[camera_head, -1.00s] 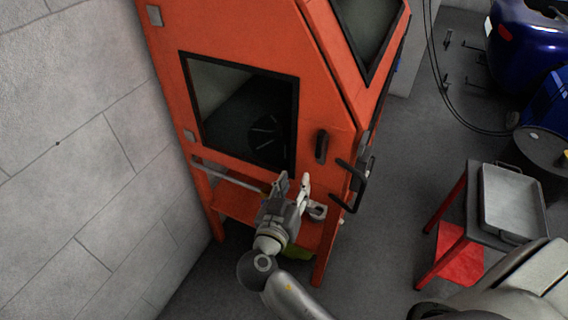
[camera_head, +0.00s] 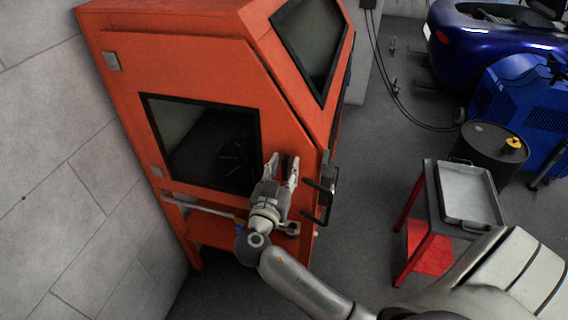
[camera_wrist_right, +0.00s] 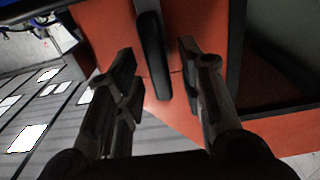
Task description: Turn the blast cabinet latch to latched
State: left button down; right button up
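The orange blast cabinet (camera_head: 215,65) stands by the wall, with a dark window in its door. Its latch is a black elongated handle (camera_wrist_right: 153,55), seen nearly upright between my right gripper's fingers in the right wrist view. My right gripper (camera_head: 281,166) is open in front of the door, to the right of the window. The fingers (camera_wrist_right: 158,72) stand apart on either side of the latch, with gaps visible. In the head view the gripper covers much of the latch. My left gripper is not in view.
Black bar handles (camera_head: 322,200) stick out at the cabinet's right edge, close to my gripper. A metal tray (camera_head: 466,222) rests on a red-legged table to the right. A grey block wall (camera_head: 60,170) stands at left. Open floor lies between cabinet and table.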

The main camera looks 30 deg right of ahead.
jog(key=shift+w+d, duration=0.1)
jog(key=shift+c, duration=0.4)
grip_shut()
